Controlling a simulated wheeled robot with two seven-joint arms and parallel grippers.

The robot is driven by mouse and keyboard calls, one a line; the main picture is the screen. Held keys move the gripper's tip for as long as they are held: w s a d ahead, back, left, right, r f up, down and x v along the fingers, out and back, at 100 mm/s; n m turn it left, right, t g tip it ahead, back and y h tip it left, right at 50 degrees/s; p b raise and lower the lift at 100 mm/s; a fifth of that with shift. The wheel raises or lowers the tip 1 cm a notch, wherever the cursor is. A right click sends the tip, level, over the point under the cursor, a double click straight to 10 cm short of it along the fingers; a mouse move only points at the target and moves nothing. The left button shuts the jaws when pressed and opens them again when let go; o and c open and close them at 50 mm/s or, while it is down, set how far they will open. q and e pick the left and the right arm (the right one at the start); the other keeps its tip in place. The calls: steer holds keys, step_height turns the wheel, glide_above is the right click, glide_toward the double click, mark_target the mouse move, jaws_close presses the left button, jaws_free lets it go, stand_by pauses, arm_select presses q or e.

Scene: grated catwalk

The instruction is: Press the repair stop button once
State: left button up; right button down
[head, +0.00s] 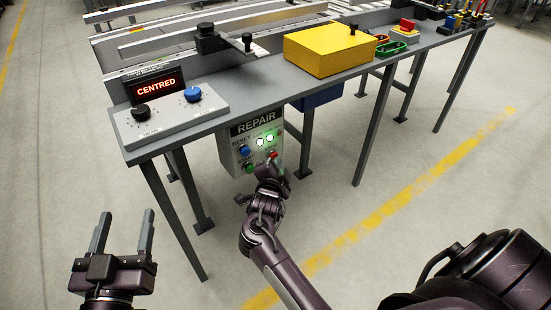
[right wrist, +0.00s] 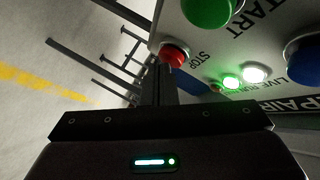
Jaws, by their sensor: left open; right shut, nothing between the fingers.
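The grey REPAIR box (head: 229,157) hangs under the near end of the bench. Its red stop button (head: 273,154) is at the lower right of its face, and shows large in the right wrist view (right wrist: 174,54) beside the word STOP. My right gripper (head: 271,163) is shut and empty; in the right wrist view its fingertips (right wrist: 162,68) are right at the red button, overlapping its edge. I cannot tell whether they touch it. My left gripper (head: 124,232) is open and empty, out in front of the bench at the left.
A green start button (head: 249,168), a blue reset button (head: 244,151) and lit lamps (right wrist: 256,74) share the box face. A panel reading CENTRED (head: 156,88) and a yellow box (head: 328,50) stand on the bench above. Bench legs (head: 174,220) flank the box.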

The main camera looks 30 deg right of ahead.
steer(key=shift+w+a, duration=0.1)
steer(key=shift+w, duration=0.35)
stand_by(0.5)
steer(key=s+p, duration=0.1)
steer(key=s, duration=0.1)
steer(key=shift+s+f, duration=0.15)
steer(key=shift+s, duration=0.15)
steer(key=shift+a, duration=0.1)
